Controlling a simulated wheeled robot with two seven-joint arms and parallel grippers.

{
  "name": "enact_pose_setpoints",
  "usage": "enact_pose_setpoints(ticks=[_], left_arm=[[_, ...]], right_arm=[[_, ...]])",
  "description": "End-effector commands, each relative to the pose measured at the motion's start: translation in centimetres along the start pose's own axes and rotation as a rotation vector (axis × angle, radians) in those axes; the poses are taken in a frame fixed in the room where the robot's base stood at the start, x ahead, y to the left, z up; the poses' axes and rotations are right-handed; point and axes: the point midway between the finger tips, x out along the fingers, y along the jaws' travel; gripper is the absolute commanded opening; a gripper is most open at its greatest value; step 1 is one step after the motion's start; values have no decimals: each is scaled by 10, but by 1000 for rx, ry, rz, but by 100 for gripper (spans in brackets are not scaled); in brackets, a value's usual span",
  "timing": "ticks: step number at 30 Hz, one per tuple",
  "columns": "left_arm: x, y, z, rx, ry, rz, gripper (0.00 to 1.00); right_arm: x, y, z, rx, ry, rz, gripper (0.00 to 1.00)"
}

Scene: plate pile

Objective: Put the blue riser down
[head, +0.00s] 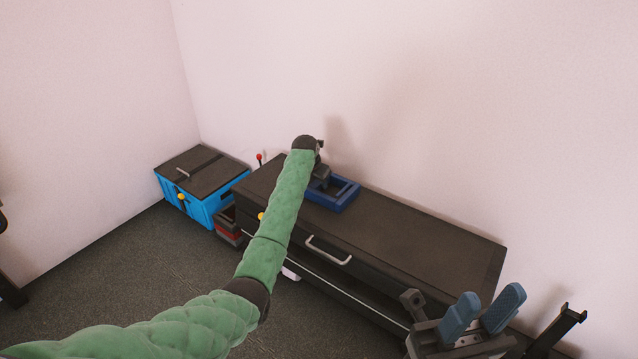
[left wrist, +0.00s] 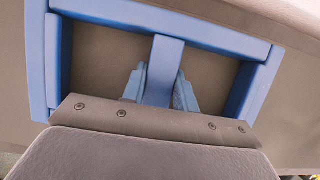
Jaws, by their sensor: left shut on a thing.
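The blue riser (head: 347,198) is an open rectangular frame at the back left of the dark cabinet top (head: 420,240). It looks level and at or very near the surface; I cannot tell whether it bears fully on it. My left gripper (head: 323,181) is above the frame, its fingertips hidden in the head view. In the left wrist view, the riser (left wrist: 205,15) shows a middle bar, and my left gripper (left wrist: 162,92) is shut on that bar. My right gripper (head: 481,313) is open and empty in front of the cabinet's right end.
A bright blue box (head: 210,205) with a dark lid stands on the floor left of the cabinet. A dark and red container (head: 228,228) sits between them. The cabinet has a drawer handle (head: 328,250) on its front. The cabinet top right of the riser is clear.

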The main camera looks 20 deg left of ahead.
Motion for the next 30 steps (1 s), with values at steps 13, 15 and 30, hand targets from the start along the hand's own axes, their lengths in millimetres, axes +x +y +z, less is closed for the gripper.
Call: enact_pose_setpoints(ticks=[13, 15, 30], left_arm=[[2, 0, -1, 0, 0, 0, 51], [2, 0, -1, 0, 0, 0, 51], [-71, -1, 2, 0, -2, 0, 51]], right_arm=[[-4, 0, -3, -6, -12, 5, 36], [-5, 0, -3, -6, -16, 7, 36], [13, 3, -4, -42, -13, -16, 36]])
